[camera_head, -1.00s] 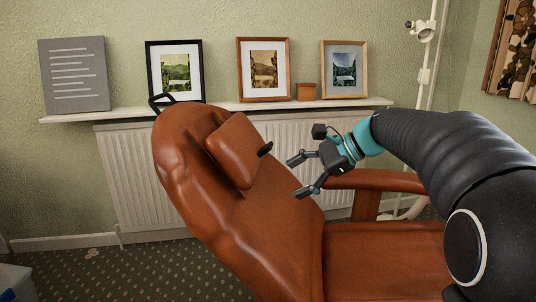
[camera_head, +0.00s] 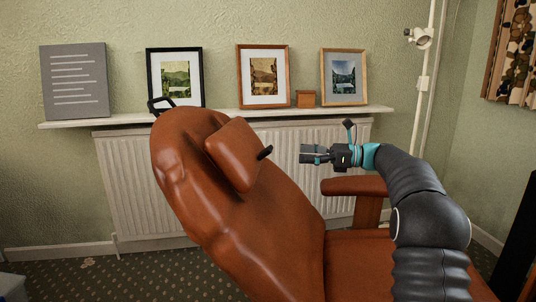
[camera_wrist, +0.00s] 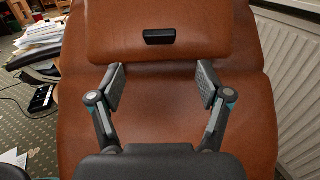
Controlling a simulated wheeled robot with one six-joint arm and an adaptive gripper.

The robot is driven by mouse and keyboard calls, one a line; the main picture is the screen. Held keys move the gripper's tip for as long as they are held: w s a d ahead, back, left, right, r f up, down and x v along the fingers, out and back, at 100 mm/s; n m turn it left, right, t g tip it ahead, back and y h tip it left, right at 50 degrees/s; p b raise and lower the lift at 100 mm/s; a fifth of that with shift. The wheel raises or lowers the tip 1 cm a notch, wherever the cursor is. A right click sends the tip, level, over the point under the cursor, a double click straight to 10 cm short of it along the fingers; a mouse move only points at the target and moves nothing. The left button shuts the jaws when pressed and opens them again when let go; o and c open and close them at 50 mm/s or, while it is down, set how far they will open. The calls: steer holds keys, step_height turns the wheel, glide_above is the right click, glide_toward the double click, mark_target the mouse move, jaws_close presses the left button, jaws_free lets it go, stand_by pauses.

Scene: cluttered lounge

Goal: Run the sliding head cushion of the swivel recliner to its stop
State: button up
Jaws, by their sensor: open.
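The swivel recliner (camera_head: 205,215) is brown leather, its back leaning to the left in the head view. Its head cushion (camera_head: 232,155) lies on the upper part of the backrest, and a small black handle (camera_head: 265,153) sticks out from it. In the wrist view the cushion (camera_wrist: 160,22) is at the top, with the black handle (camera_wrist: 160,37) near its lower edge. My gripper (camera_head: 303,154) is open and empty, to the right of the handle and apart from it. In the wrist view its fingers (camera_wrist: 160,85) are spread below the handle, which lies between them sideways.
A radiator (camera_head: 125,185) and a shelf (camera_head: 215,112) with picture frames stand behind the recliner. The armrest (camera_head: 355,187) is just below my gripper. Stacked papers (camera_wrist: 38,35) lie left of the backrest in the wrist view.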

mark_target(267, 152)
steer(key=a, duration=0.3)
steer(key=w+a, duration=0.1)
steer(key=a, duration=0.3)
steer(key=a+b, duration=0.1)
steer(key=a, duration=0.3)
steer(key=shift+w, duration=0.3)
